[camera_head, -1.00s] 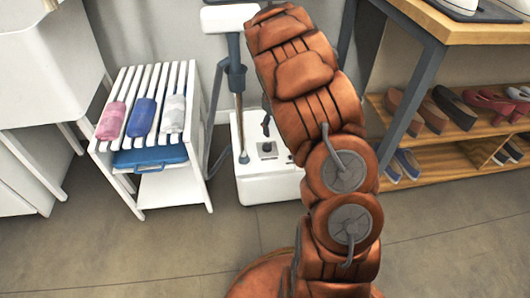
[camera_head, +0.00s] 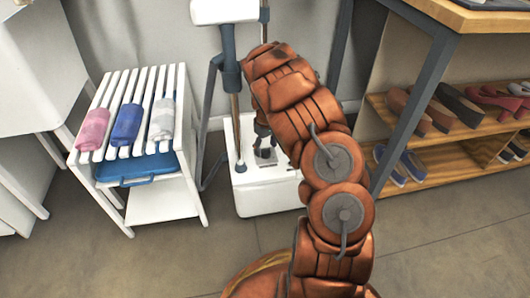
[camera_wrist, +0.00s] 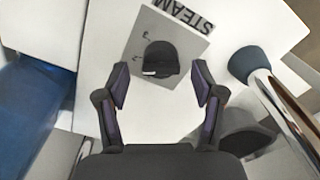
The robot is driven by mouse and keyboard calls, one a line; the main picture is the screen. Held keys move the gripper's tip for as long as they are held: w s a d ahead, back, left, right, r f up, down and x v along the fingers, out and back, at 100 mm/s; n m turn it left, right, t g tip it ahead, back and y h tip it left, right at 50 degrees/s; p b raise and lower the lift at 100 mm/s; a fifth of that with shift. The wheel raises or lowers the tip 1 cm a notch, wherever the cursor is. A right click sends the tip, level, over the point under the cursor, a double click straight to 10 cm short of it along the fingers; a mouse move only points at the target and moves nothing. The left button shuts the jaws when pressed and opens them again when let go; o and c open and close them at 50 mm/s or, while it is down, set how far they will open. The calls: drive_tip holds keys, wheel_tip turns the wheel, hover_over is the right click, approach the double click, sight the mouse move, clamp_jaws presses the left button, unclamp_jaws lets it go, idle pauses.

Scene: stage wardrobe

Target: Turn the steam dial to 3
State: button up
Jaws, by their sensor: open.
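The steam dial (camera_wrist: 160,59) is a dark round knob with a small white mark at its lower left edge. It sits on a grey panel labelled STEAM on top of the white steamer base (camera_head: 247,199). In the wrist view my gripper (camera_wrist: 159,80) is open, with one finger on each side of the dial and visible gaps to it. Faint numerals show left of the dial but I cannot read them. In the head view the gripper (camera_head: 264,150) is over the base and largely hides the dial.
The steamer's pole (camera_wrist: 285,105) rises close to the right of my gripper. A wooden shoe shelf (camera_head: 445,150) stands to the right. Grey floor in front is open.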

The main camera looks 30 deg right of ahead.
drive_tip(key=shift+a+f, duration=0.1)
drive_tip(key=shift+f, duration=0.85)
drive_tip(key=shift+r, duration=0.1)
drive_tip(key=c, duration=1.2)
